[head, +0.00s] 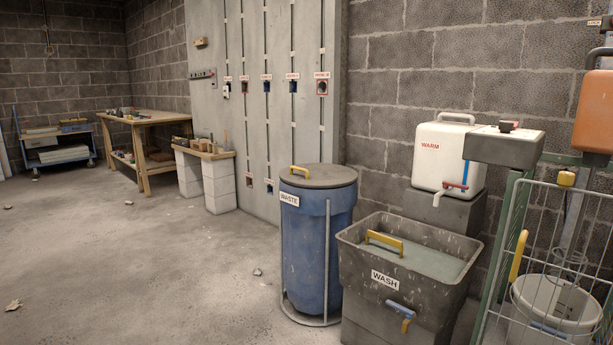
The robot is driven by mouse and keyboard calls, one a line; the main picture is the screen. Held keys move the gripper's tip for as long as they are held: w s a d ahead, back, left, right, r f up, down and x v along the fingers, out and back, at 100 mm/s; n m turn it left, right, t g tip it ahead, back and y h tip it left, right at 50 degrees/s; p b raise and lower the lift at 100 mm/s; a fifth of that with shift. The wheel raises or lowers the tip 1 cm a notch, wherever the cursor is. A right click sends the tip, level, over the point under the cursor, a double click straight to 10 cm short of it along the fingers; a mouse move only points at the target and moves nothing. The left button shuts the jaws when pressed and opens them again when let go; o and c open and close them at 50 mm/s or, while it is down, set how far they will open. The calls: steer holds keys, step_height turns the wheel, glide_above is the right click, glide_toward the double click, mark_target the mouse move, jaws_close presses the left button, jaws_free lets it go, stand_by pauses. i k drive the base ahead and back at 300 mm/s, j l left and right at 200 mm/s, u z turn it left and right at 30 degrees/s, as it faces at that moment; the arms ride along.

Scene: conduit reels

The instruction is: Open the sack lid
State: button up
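A blue sack (305,250) marked WASTE stands upright in a grey metal frame on the floor, right of the picture's middle. Its round dark lid (325,177) lies flat on top and is shut. A yellow handle (299,170) sits on the lid toward its left side. The inside of the sack is hidden by the lid. My gripper is not in view.
A grey WASH trough (388,283) with a yellow handle and a blue tap stands close to the right of the sack. A white WARM container (444,156) and a wire cage (553,265) are further right. The floor to the left (150,260) is mostly clear.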

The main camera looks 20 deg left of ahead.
mark_target(319, 169)
steer(key=u, duration=0.75)
